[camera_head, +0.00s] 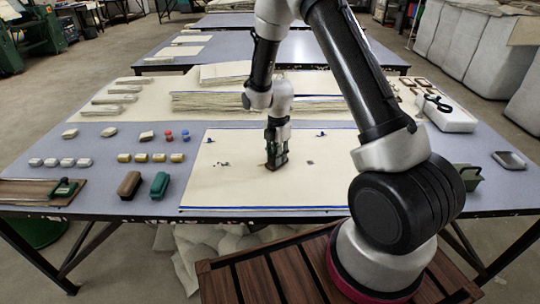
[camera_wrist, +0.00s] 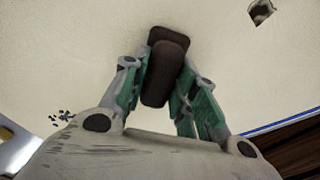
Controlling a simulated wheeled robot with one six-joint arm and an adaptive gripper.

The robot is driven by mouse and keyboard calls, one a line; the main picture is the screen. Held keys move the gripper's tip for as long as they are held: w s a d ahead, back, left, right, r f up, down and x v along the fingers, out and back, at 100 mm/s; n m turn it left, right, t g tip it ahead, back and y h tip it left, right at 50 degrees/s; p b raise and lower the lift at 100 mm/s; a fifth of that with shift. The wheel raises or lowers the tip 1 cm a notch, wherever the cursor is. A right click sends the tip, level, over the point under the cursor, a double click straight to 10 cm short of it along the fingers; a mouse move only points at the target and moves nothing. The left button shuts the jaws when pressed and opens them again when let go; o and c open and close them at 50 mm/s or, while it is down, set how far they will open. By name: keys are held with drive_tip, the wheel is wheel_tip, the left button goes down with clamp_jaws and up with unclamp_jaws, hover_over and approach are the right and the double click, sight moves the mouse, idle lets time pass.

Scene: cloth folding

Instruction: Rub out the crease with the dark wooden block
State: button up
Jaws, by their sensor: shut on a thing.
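A cream cloth with blue edge lines (camera_head: 240,185) lies flat on the table, and it fills most of the wrist view (camera_wrist: 60,60). My gripper (camera_head: 277,155) points down over the middle of the cloth. In the wrist view its green-padded fingers (camera_wrist: 160,95) are shut on the dark wooden block (camera_wrist: 167,72). The block (camera_head: 271,166) is at the cloth surface; I cannot tell whether it touches. No crease shows clearly. A small dark patch (camera_head: 310,162) lies right of the block, and dark specks (camera_head: 222,164) lie to its left.
A brown block (camera_head: 130,185) and a green block (camera_head: 160,185) stand left of the cloth. Several small pale and yellow pieces (camera_head: 150,157) lie behind them. Folded cloth stacks (camera_head: 215,100) stand behind. A white tray (camera_head: 450,117) and a small grey tray (camera_head: 510,160) are at right.

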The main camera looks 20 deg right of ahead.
drive_tip(key=shift+w+a+r, duration=0.1)
drive_tip(key=shift+w+a, duration=0.15)
drive_tip(key=shift+a, duration=0.35)
drive_tip(key=shift+w+a+f, duration=0.1)
drive_tip(key=shift+w+a, duration=0.1)
drive_tip(key=shift+a, duration=0.45)
drive_tip(key=shift+w+a+r, duration=0.1)
drive_tip(key=shift+w+a, duration=0.15)
drive_tip(key=shift+a, duration=0.35)
drive_tip(key=shift+w+a, duration=0.2)
drive_tip(key=shift+a, duration=0.45)
drive_tip(key=shift+w+a, duration=0.25)
drive_tip(key=shift+a, duration=0.4)
drive_tip(key=shift+w+a, duration=0.2)
drive_tip(key=shift+a, duration=0.45)
drive_tip(key=shift+d, duration=0.1)
drive_tip(key=shift+s+d, duration=0.45)
drive_tip(key=shift+d, duration=0.8)
drive_tip(key=shift+s+d, duration=0.5)
drive_tip(key=shift+d, duration=0.8)
drive_tip(key=shift+s+d, duration=0.45)
drive_tip(key=shift+d, duration=0.8)
drive_tip(key=shift+r, duration=2.95)
drive_tip(key=shift+w+r, duration=0.1)
drive_tip(key=shift+r, duration=0.05)
